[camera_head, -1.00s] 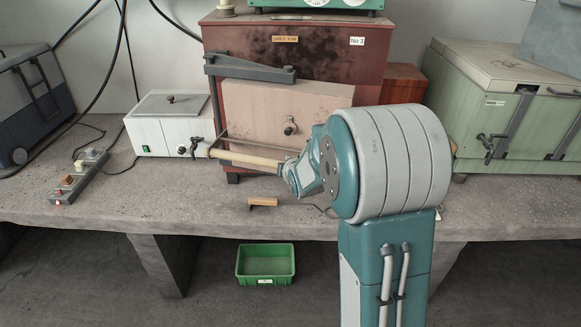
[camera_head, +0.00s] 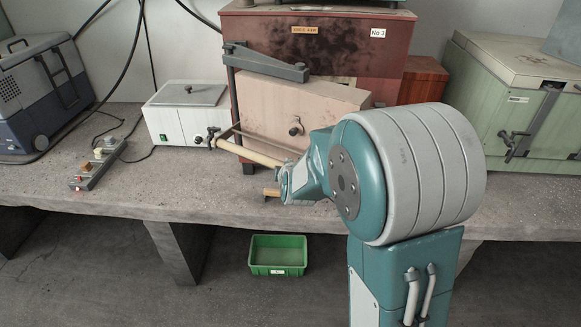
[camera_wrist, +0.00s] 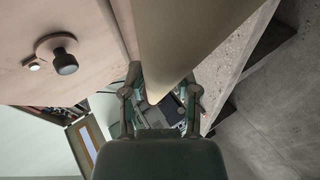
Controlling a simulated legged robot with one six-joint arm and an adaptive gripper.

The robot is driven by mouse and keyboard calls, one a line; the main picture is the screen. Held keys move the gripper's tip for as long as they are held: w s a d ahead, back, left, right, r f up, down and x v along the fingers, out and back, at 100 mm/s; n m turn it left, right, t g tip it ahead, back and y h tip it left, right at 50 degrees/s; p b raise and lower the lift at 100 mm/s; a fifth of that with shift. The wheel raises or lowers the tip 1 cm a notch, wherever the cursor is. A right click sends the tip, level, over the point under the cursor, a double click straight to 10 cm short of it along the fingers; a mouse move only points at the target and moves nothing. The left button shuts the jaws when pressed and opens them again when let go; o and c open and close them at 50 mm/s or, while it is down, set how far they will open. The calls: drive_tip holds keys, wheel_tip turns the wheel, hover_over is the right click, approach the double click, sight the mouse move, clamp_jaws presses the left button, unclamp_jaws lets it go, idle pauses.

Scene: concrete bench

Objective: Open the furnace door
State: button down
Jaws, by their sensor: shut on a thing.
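The furnace (camera_head: 320,45) is a dark red box marked No 3. Its beige door (camera_head: 270,100) hangs on a dark grey hinge arm (camera_head: 265,62) at the left and stands at an angle, right side swung out. A black knob (camera_head: 296,131) sits on the door; it shows at left in the wrist view (camera_wrist: 64,61). A cream bar handle (camera_head: 245,152) runs along the door's front. My gripper (camera_head: 288,178) is at the bar's right end. In the wrist view, its fingers (camera_wrist: 162,84) straddle the bar and are shut on it. Part of the grip is hidden.
A white bath (camera_head: 187,115) stands left of the furnace, close to the bar's left end. A power strip (camera_head: 100,165) and blue-grey unit (camera_head: 60,95) are further left. A wooden-handled tool (camera_head: 271,192) lies partly hidden behind my gripper. A green cabinet (camera_head: 510,100) stands right.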

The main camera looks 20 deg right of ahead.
drive_tip(key=shift+c, duration=2)
unclamp_jaws()
drive_tip(key=shift+s, duration=0.1)
drive_tip(key=v, duration=1.2)
drive_tip(key=shift+f, duration=0.15)
